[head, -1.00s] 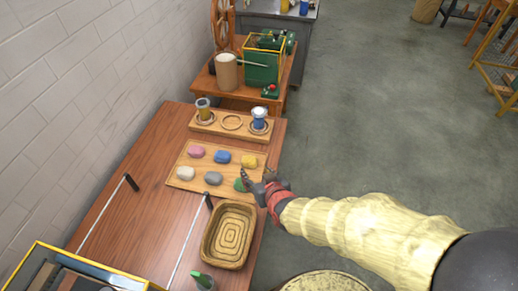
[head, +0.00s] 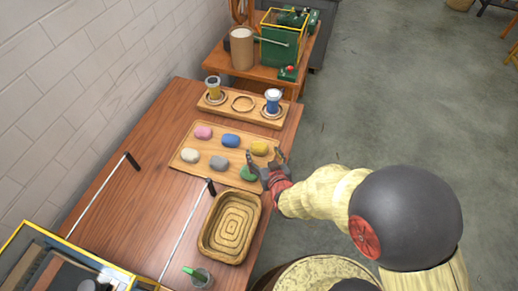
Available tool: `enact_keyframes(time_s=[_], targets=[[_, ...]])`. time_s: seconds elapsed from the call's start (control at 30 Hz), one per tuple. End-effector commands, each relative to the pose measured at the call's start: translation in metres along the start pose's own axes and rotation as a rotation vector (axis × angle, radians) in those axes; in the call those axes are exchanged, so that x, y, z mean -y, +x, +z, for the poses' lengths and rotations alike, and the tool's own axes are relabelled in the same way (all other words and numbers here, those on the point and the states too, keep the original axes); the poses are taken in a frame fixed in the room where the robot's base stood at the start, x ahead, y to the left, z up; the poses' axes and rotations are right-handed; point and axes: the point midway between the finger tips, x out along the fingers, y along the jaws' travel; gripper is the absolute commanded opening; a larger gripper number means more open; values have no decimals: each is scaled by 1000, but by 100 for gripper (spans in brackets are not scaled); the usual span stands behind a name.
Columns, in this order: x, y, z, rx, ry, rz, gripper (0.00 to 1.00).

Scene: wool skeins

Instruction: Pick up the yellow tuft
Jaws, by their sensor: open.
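The yellow tuft (head: 259,148) lies at the right end of the back row on a light wooden board (head: 205,172). My gripper (head: 266,158) is open, its dark fingers spread just in front of the yellow tuft, with one fingertip to each side in the picture. I cannot tell whether a finger touches it.
Pink (head: 203,132), blue (head: 230,140), white (head: 190,155) and grey (head: 218,163) tufts share the board. Behind it stands a wooden holder (head: 243,104) with yellow and blue spools. A woven basket (head: 229,227) sits in front. The table's right edge is close.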

Motion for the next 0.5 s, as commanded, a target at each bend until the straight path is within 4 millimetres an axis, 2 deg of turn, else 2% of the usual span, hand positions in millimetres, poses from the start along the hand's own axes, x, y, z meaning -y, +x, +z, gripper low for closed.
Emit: enact_keyframes(time_s=[0.23,0.33,0.5], targets=[[0,38,2,-1,0,0,67],[0,47,2,-1,0,0,67],[0,50,0,0,0,0,67]])
